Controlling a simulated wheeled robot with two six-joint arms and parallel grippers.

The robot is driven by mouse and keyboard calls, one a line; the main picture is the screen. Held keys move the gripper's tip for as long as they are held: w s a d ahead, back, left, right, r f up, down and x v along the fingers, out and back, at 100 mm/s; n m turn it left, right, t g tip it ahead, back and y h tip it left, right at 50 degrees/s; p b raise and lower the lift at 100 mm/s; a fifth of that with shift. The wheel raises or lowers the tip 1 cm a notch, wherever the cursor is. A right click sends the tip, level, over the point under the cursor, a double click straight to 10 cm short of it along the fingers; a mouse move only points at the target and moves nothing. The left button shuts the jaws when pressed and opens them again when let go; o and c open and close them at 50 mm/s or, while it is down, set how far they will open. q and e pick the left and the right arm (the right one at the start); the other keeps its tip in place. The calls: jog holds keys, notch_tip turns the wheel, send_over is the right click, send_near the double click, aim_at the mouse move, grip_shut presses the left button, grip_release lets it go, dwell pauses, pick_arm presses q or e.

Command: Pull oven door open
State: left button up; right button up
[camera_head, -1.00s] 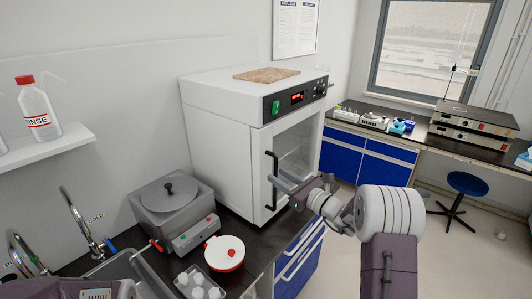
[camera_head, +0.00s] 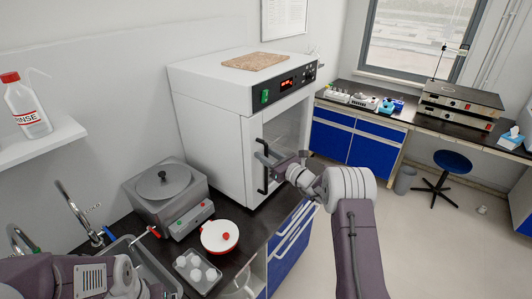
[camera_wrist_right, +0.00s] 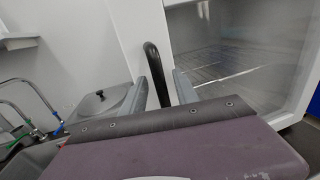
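The oven (camera_head: 215,105) is a white box on the dark counter, with a glass door (camera_head: 285,135) that looks closed. Its black vertical handle (camera_head: 262,175) is on the door's left side; it also shows in the right wrist view (camera_wrist_right: 155,72). My right gripper (camera_head: 265,157) is at the handle. In the wrist view its two fingers (camera_wrist_right: 162,92) stand apart on either side of the handle, with small gaps showing, so it looks open around it. My left arm shows at the bottom left; its fingertips are out of the picture.
A grey device with a round lid (camera_head: 165,190), a red-and-white round pot (camera_head: 219,237) and a tray of white items (camera_head: 196,272) stand on the counter left of my right arm. A sink (camera_head: 150,270) is at lower left. Open floor (camera_head: 425,240) lies to the right.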

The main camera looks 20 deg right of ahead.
jog(key=shift+d+f, duration=0.1)
jog(key=c, duration=0.5)
grip_shut()
dwell(0.8)
